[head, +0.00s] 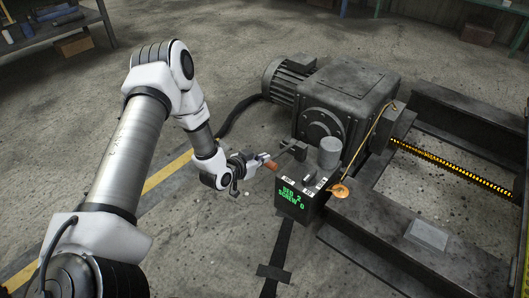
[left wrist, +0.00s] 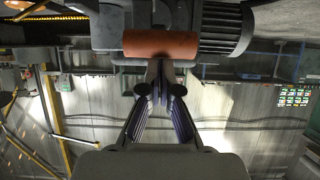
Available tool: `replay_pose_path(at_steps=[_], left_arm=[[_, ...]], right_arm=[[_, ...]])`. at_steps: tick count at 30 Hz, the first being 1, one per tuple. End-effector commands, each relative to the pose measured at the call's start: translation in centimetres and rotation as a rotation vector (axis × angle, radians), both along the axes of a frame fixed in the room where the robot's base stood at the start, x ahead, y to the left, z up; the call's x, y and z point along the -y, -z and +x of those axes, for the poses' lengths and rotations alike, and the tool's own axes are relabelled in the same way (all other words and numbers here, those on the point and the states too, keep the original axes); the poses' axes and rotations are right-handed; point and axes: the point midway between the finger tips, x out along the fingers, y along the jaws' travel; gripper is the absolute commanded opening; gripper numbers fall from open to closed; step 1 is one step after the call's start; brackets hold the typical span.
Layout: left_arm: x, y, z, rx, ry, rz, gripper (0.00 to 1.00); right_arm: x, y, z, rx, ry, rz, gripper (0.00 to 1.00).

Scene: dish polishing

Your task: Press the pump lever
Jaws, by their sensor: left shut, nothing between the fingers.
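The pump lever ends in an orange-red grip (head: 271,165), beside a dark box with green lettering (head: 292,201). The grip also shows large across the top middle of the left wrist view (left wrist: 161,44). My left gripper (head: 261,158) is shut and empty, with its tips right at the grip in the head view. In the left wrist view my fingertips (left wrist: 160,68) meet just below the grip in the picture and overlap its lower edge. I cannot tell whether they touch it. My right gripper is not in view.
A grey cylinder (head: 330,152) stands by the box. A gearbox (head: 349,98) with a ribbed motor (head: 288,80) is behind. A yellow line (head: 367,140) runs down to a copper-coloured disc (head: 340,191). A heavy frame (head: 371,238) fills the right.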

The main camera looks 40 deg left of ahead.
Motion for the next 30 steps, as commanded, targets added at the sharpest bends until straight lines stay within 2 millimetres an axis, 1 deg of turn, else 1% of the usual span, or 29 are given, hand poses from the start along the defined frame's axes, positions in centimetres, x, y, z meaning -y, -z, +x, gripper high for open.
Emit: replay_pose_path(at_steps=[1, 6, 12, 15, 21, 30], left_arm=[[0.0, 1.0, -0.3, -0.005, 0.0, 0.0, 0.0], [-0.1, 3.4, -0.9, -0.005, 0.0, 0.0, 0.0], [-0.1, 6.0, -1.1, -0.006, 0.0, 0.001, 0.0], [-0.1, 6.9, -1.1, -0.005, 0.0, 0.0, 0.0], [0.0, 7.8, -1.0, -0.003, 0.0, 0.001, 0.0], [-0.1, 8.2, -1.0, -0.004, 0.0, 0.001, 0.0]], right_arm=[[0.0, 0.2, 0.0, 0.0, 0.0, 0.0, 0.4], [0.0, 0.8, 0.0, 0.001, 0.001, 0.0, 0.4], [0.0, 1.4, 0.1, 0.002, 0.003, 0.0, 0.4], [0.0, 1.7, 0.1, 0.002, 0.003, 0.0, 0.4], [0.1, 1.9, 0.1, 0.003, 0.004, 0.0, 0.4], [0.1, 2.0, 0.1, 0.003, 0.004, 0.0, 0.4]])
